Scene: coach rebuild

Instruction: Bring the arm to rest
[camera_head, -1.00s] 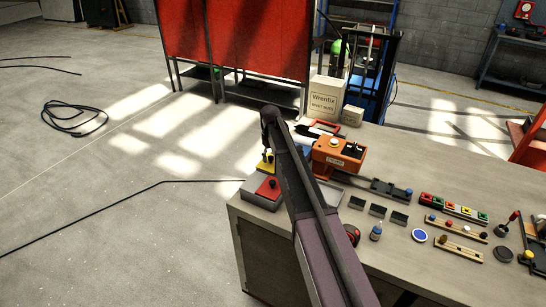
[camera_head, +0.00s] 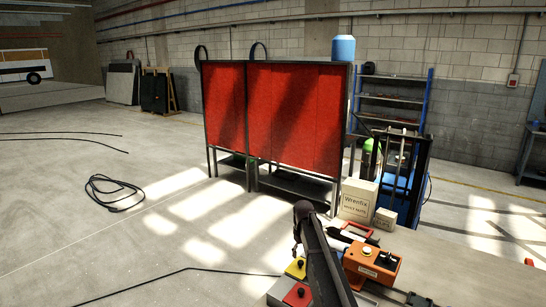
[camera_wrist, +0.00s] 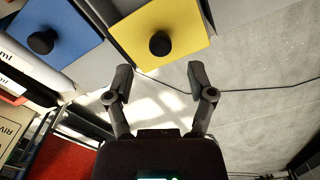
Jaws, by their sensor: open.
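My arm rises over the bench at the bottom of the head view, with its dark wrist end above the bench's left end. My gripper (camera_wrist: 160,82) shows in the wrist view with its two dark fingers apart and nothing between them. Beyond the fingertips in that view are a yellow plate with a black knob (camera_wrist: 172,22) and a blue plate with a black knob (camera_wrist: 65,28). The gripper's fingers are hard to make out in the head view.
An orange device (camera_head: 371,264) and a white box (camera_head: 357,200) stand on the bench (camera_head: 465,270) to the right of my arm. Red screens (camera_head: 292,115) stand behind. A cable coil (camera_head: 113,195) and long black cables lie on the otherwise open floor at left.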

